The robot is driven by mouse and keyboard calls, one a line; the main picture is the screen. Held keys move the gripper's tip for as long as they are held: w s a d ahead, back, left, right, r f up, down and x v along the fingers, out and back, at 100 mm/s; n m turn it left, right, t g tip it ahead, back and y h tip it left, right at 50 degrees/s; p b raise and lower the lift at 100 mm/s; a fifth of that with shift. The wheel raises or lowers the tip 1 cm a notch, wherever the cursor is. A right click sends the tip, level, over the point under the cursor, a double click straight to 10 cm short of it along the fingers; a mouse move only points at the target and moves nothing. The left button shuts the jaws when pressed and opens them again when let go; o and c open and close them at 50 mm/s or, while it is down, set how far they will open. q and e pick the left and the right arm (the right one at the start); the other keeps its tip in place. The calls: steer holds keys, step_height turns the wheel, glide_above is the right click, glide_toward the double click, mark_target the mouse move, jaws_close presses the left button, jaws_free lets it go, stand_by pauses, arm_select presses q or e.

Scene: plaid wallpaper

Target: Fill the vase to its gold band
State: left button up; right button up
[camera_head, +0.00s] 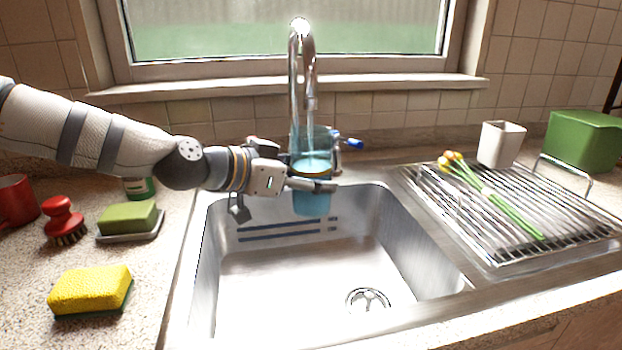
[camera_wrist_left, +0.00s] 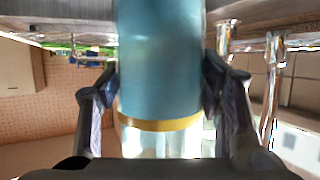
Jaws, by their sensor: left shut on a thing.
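The vase (camera_head: 312,203) is a tall blue-tinted glass, upright over the back of the sink under the faucet. My left gripper (camera_head: 310,184) is shut around its side. A thin stream of water (camera_head: 310,134) runs from the spout into it, and a bright water surface shows inside near the gold band. In the left wrist view, which looks upside down, the vase (camera_wrist_left: 160,60) stands between my left gripper's fingers (camera_wrist_left: 160,88). There the blue part reaches the gold band (camera_wrist_left: 160,124), with clear glass beyond it. My right gripper is not in view.
The faucet (camera_head: 309,62) has a blue-tipped lever (camera_head: 353,143) right of the vase. The sink basin (camera_head: 290,275) is empty. Flowers (camera_head: 490,195) and a white cup (camera_head: 501,143) are on the drying rack (camera_head: 505,255). A yellow sponge (camera_head: 90,290) and red brush (camera_head: 63,218) are at left.

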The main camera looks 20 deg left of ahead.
arm_select(q)
steer(key=w+d, duration=0.3)
steer(key=d, duration=0.4)
steer(key=shift+w+d+r+b, duration=0.15)
steer(key=shift+w+d+b, duration=0.1)
steer(key=shift+d+b, duration=0.2)
stand_by(0.4)
